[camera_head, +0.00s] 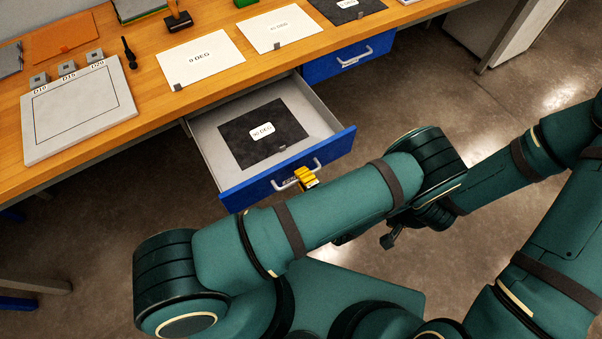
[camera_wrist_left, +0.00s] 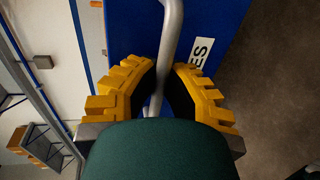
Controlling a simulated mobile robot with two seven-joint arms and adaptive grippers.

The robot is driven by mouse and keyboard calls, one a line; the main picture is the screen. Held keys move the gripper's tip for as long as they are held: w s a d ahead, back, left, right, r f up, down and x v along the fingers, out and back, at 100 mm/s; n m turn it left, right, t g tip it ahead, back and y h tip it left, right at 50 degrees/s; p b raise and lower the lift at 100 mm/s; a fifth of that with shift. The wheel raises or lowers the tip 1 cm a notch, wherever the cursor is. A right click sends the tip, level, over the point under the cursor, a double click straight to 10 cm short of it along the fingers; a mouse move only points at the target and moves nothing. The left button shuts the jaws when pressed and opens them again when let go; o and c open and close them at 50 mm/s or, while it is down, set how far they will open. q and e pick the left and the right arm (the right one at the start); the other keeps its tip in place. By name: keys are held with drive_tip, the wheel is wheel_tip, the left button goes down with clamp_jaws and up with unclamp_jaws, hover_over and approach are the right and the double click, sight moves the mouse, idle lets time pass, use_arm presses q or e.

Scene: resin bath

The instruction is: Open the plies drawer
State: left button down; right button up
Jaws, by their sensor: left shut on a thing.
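The plies drawer (camera_head: 315,116) is pulled out from under the bench in the head view, with its inside showing. Its blue front (camera_head: 240,192) carries a grey bar handle (camera_head: 318,163) and a small white label. My left gripper (camera_head: 307,178), with yellow fingers, is at the handle, partly hidden by my arm. In the left wrist view, the fingers of the gripper (camera_wrist_left: 160,80) are closed around the handle bar (camera_wrist_left: 172,40). The label (camera_wrist_left: 201,52) beside it shows the letters "ES".
A black sheet with a white label (camera_head: 263,131) lies in the drawer. A second blue drawer (camera_head: 335,62) to the right is shut. The wooden bench top (camera_head: 150,82) holds labelled sheets, a grey board (camera_head: 110,116) and small tools. Open floor lies in front.

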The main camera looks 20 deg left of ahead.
use_arm(q)
drive_tip(key=c, duration=1)
unclamp_jaws()
wheel_tip(320, 180, up, 10)
drive_tip(key=shift+r, duration=0.1)
